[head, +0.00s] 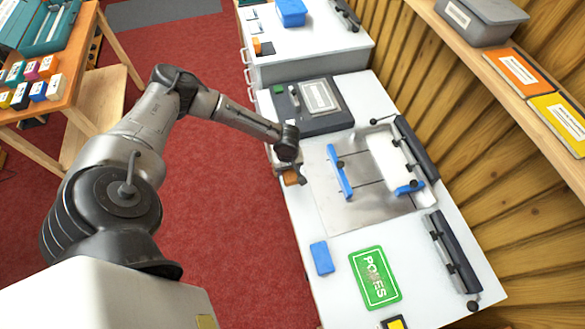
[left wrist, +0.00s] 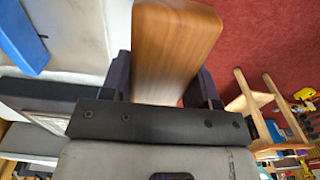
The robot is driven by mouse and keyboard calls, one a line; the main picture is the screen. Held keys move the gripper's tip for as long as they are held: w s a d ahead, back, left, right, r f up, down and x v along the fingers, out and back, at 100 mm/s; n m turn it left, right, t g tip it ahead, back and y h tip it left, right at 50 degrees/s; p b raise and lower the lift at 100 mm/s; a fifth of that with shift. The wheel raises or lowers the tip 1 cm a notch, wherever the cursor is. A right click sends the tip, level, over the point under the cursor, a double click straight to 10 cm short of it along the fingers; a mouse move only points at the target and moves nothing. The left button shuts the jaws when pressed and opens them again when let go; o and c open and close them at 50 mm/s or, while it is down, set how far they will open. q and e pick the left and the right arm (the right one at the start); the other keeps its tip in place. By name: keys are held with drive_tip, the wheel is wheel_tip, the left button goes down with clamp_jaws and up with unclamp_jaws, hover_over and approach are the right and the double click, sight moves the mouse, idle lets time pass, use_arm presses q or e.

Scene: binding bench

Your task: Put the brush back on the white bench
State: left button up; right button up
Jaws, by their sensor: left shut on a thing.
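The brush, with a brown wooden body (head: 291,179), is at the left edge of the white bench (head: 298,212) in the head view. My left gripper (head: 289,169) is shut on it. In the left wrist view the wooden block of the brush (left wrist: 172,48) sits between the two dark fingers, with red floor to its right and the white bench (left wrist: 88,45) to its left. I cannot tell whether the brush touches the bench. The bristles are hidden. My right gripper is not in view.
A metal plate (head: 330,205) with blue bars (head: 340,172) lies right of the brush. A dark device (head: 315,121) stands behind it. A blue block (head: 321,258) and a green sign (head: 375,278) lie nearer. Bare bench top shows between the blue block and the brush.

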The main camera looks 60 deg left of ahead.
use_arm(q)
drive_tip(key=w+a+f, duration=0.2)
drive_tip(key=w, duration=0.1)
drive_tip(key=shift+f, duration=0.1)
wheel_tip(320, 180, down, 4)
drive_tip(key=shift+r, duration=0.15)
drive_tip(key=shift+f, duration=0.2)
drive_tip(key=shift+a+f, duration=0.1)
drive_tip(key=shift+f, duration=0.05)
drive_tip(key=o, duration=1.2)
